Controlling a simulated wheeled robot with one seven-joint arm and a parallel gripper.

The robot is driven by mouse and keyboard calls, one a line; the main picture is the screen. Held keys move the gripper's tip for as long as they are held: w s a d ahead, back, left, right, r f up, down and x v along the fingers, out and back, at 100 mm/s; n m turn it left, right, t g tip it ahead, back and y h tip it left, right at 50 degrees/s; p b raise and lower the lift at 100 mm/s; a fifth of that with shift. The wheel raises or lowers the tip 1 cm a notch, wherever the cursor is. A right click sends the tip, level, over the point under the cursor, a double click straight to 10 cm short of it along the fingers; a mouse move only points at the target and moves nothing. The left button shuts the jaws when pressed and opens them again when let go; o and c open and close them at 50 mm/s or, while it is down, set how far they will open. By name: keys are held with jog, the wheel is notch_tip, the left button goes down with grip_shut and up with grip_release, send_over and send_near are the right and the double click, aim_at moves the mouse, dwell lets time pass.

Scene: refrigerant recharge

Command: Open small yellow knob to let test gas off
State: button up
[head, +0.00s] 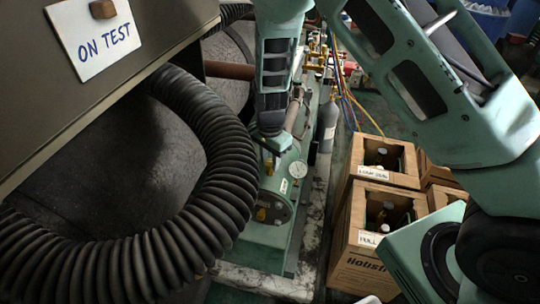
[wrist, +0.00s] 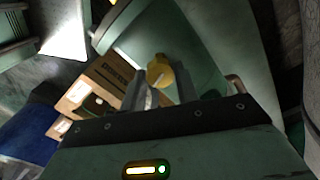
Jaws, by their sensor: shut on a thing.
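The small yellow knob (wrist: 163,68) shows in the wrist view, between and just beyond the grey fingertips, in front of a green cylindrical vessel (wrist: 195,50). My gripper (wrist: 163,85) is shut on the knob. In the head view my arm reaches down to the green vessel (head: 288,187), with my gripper (head: 269,158) at its upper left side. A bit of yellow shows there, but the fingers and knob are too small and partly hidden to make out clearly.
A thick black corrugated hose (head: 215,150) loops at the left, under a panel with an "ON TEST" sign (head: 95,35). Cardboard boxes (head: 368,255) with bottles stand at the right. A grey cylinder (head: 328,125) and coloured hoses are behind. Some floor shows between vessel and boxes.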

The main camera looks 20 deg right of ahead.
aim_at(271, 162)
jog(key=n+p, duration=0.2)
jog(key=n, duration=0.3)
jog(key=shift+r+n, duration=0.1)
jog(key=shift+n, duration=0.2)
jog(key=n+p, duration=0.2)
jog(key=n, duration=0.3)
jog(key=shift+n, duration=0.7)
jog(key=o, duration=1)
jog(key=shift+c, duration=0.2)
notch_tip(271, 162, up, 17)
jog(key=p, duration=0.1)
jog(key=shift+r, duration=0.15)
jog(key=shift+d, duration=0.1)
